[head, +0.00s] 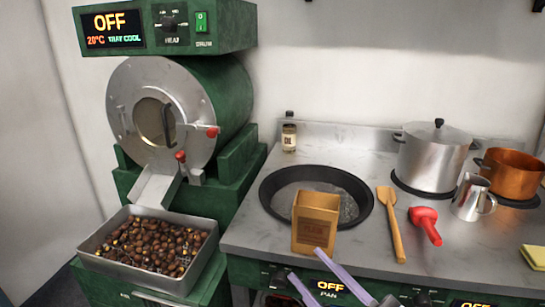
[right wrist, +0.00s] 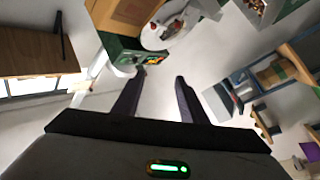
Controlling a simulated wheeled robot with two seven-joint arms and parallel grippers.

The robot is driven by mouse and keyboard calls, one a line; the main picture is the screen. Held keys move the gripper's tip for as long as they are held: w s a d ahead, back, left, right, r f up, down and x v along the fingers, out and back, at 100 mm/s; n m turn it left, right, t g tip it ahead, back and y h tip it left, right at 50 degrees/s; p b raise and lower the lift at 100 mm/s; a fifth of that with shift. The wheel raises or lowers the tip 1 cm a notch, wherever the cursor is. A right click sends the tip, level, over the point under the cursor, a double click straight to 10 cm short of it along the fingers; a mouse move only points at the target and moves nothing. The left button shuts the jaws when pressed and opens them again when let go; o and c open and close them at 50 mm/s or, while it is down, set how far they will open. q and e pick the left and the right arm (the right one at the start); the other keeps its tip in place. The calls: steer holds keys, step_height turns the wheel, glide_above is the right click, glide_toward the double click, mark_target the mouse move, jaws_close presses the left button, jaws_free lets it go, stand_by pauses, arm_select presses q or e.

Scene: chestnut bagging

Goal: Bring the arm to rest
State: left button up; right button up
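My right gripper (head: 305,264) shows at the bottom middle of the head view, two pale purple fingers spread apart. One fingertip overlaps the lower edge of a brown paper bag (head: 315,222) in the picture; I cannot tell whether they touch. In the right wrist view the right gripper (right wrist: 161,78) is open, with nothing between its dark fingers. The bag looks upright at the front of the dark round pan (head: 275,205); its contents are hidden. My left gripper is not in view.
A steel tray of chestnuts (head: 87,259) sits below the green roaster (head: 230,95), whose display reads OFF. The worktop also holds an oil bottle (head: 289,138), wooden spatula (head: 392,225), red scoop (head: 426,222), steel pot (head: 433,158), steel jug (head: 468,198) and copper pot (head: 508,176).

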steer(key=s+d+f+m+h, duration=0.1)
steer(key=d+f+m+h, duration=0.15)
steer(key=f, duration=0.35)
steer(key=s+d+f+m+g+h, duration=0.1)
steer(key=d+f+m+h, duration=0.1)
steer(key=f+m+h, duration=0.35)
steer(key=s+d+f+m+h, duration=0.1)
steer(key=d+f+m, duration=0.15)
steer(key=f, duration=0.55)
steer(key=s+d+f+m+g+h, duration=0.2)
steer(key=s+f+g, duration=0.4)
steer(key=s+f, duration=0.7)
steer(key=shift+s+f+m+g, duration=0.3)
steer(key=shift+s+f+m, duration=0.05)
steer(key=shift+f, duration=0.4)
steer(key=shift+h, duration=0.3)
